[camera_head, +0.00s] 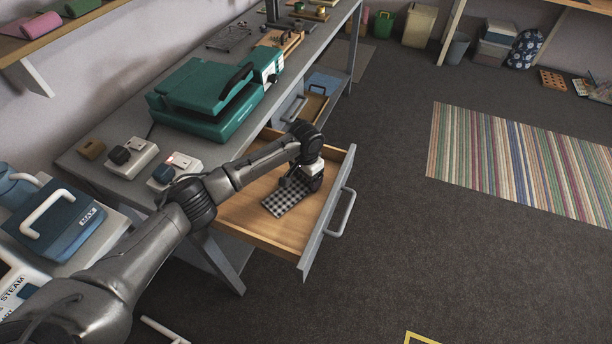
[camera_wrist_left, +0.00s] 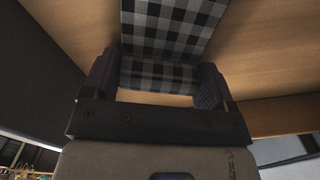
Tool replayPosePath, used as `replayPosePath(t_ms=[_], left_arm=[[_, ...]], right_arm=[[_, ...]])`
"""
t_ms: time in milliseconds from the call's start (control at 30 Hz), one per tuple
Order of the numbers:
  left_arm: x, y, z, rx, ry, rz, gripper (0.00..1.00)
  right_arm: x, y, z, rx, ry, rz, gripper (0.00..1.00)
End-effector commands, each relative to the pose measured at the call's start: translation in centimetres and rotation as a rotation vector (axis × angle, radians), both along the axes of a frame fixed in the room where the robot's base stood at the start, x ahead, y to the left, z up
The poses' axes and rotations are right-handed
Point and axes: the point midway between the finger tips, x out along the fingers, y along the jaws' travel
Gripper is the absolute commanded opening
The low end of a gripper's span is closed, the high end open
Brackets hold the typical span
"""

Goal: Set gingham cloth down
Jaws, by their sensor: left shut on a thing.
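The black-and-white gingham cloth (camera_head: 283,199) is inside an open wooden drawer (camera_head: 245,212), low over or on its floor; I cannot tell whether it touches. My left gripper (camera_head: 297,182) reaches down into the drawer and is shut on the cloth's near end. In the left wrist view the cloth (camera_wrist_left: 165,35) spans between the two purple-padded fingers of my left gripper (camera_wrist_left: 158,80) and extends beyond them, with a fold line across it. The drawer's wood floor (camera_wrist_left: 265,50) shows around it. My right gripper is not in view.
The drawer's grey front with a handle (camera_head: 342,213) stands pulled out from the bench. A teal press (camera_head: 205,95) and two small switch boxes (camera_head: 130,157) sit on the grey benchtop. A striped rug (camera_head: 520,160) lies on the open floor at right.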

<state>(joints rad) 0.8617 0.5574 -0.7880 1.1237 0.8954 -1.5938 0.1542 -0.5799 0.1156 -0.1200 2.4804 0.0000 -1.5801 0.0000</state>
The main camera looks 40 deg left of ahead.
Motion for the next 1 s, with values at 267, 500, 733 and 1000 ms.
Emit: replayPosePath(t_ms=[267,500,733,1000], left_arm=[[0.0,0.0,-0.3,0.0,0.0,0.001,0.91],[0.0,0.0,-0.3,0.0,0.0,0.001,1.0],[0.0,0.0,0.9,0.0,0.0,0.001,1.0],[0.1,0.0,5.8,0.0,-0.003,0.0,1.0]], right_arm=[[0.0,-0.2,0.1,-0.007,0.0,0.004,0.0],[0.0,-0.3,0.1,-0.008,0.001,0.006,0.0],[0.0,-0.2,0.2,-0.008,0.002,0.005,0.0],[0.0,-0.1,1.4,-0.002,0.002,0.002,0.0]])
